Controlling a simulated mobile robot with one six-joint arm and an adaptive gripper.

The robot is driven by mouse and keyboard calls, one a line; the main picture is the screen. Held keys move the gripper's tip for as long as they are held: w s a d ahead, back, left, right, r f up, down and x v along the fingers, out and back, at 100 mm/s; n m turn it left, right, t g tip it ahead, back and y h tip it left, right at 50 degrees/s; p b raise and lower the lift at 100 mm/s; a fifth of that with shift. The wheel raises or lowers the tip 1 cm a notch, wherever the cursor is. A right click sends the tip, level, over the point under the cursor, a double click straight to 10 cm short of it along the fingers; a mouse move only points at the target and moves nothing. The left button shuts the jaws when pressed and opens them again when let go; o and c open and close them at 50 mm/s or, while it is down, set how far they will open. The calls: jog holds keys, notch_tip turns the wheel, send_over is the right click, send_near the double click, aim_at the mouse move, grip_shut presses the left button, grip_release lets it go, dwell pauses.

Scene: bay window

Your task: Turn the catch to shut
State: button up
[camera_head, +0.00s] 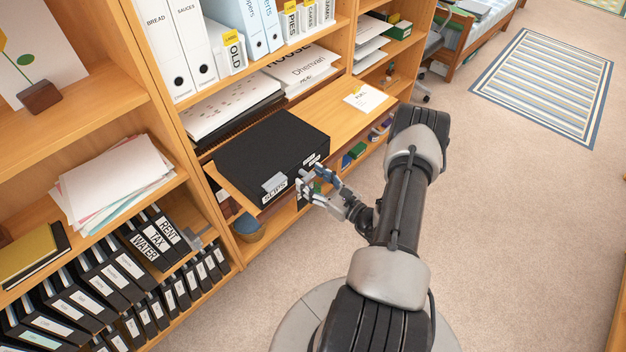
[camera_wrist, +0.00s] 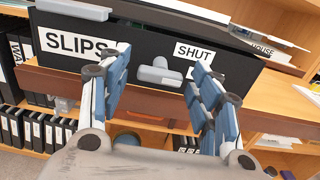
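A black box (camera_head: 262,150) sits on a wooden shelf board, its front facing my gripper. In the wrist view its front (camera_wrist: 135,45) has a "SLIPS" label (camera_wrist: 80,42) at left and a "SHUT" label (camera_wrist: 194,53) right of centre. The grey catch (camera_wrist: 160,73) is on the front between these labels, its bar lying nearly level, below and left of "SHUT". My gripper (camera_wrist: 155,78) is open, its fingers left and right of the catch with gaps showing. In the head view my gripper (camera_head: 315,183) is at the box's front, and I cannot make out the catch there.
A grey tab (camera_wrist: 73,10) is at the box's upper front edge. The wooden board (camera_wrist: 110,90) runs just below the box. Black binders (camera_head: 120,270) fill the lower left shelf, and a basket (camera_head: 247,228) stands under the board. The carpet (camera_head: 490,200) at right is clear.

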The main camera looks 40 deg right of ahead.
jog(key=c, duration=0.9)
jog(key=shift+n, duration=0.3)
jog(key=shift+n+b, duration=4.5)
jog(key=shift+n, duration=4.1)
jog(key=o, duration=1)
jog(key=shift+o, duration=0.2)
